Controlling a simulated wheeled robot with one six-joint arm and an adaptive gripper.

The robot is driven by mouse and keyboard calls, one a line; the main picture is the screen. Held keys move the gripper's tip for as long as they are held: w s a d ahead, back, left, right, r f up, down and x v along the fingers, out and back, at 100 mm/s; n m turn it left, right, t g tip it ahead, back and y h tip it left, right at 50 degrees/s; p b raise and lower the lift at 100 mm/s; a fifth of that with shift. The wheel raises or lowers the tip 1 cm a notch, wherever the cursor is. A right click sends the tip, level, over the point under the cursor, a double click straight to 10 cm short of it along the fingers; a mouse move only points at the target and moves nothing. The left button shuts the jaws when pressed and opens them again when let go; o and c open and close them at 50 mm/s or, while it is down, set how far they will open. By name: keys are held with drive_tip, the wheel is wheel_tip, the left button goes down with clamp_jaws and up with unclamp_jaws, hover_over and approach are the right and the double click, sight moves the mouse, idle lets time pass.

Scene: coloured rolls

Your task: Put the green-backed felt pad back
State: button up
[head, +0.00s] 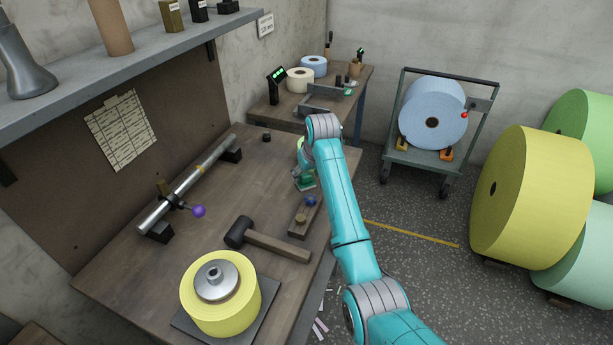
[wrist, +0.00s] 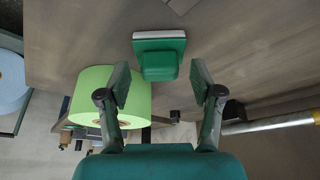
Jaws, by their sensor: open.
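The green-backed felt pad (wrist: 160,62) shows in the wrist view as a green block with a pale edge. It appears to lie on the wooden bench, green side towards me. My gripper (wrist: 160,88) is open, its two dark fingers apart and empty. The pad is just beyond the fingertips, roughly centred between them. In the head view, my gripper is mostly hidden by my arm. A small green shape (head: 304,181) shows beside the arm there; I cannot tell whether it is the pad or part of my gripper.
A light green roll (wrist: 105,92) stands close to the left finger. The bench (head: 150,262) also bears a mallet (head: 275,243), a small wooden holder (head: 304,216), a yellow roll (head: 207,305) and a steel shaft (head: 178,197) on black blocks.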

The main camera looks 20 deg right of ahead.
drive_tip(key=v, duration=1.1)
drive_tip(key=shift+s, duration=0.1)
